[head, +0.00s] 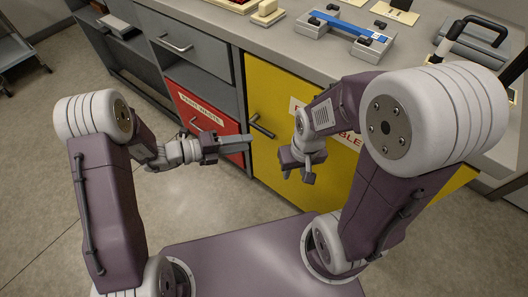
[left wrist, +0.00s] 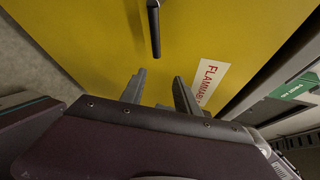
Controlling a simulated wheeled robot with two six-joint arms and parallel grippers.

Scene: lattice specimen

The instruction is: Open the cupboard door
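The yellow cupboard door (head: 275,85) is shut and fills much of the left wrist view (left wrist: 80,40). Its dark bar handle (head: 262,126) sits near the door's left edge and also shows at the top of the left wrist view (left wrist: 154,30). My left gripper (head: 240,144) is in front of the door, close to the handle but not visibly touching it. Its two fingers stand apart and empty in the left wrist view (left wrist: 160,90). My right gripper (head: 298,177) hangs in front of the door, right of the handle, with its fingers apart and nothing visible between them.
A red front (head: 205,115) with a white label and handle is left of the yellow door, below a grey drawer (head: 185,45). Open floor lies at left.

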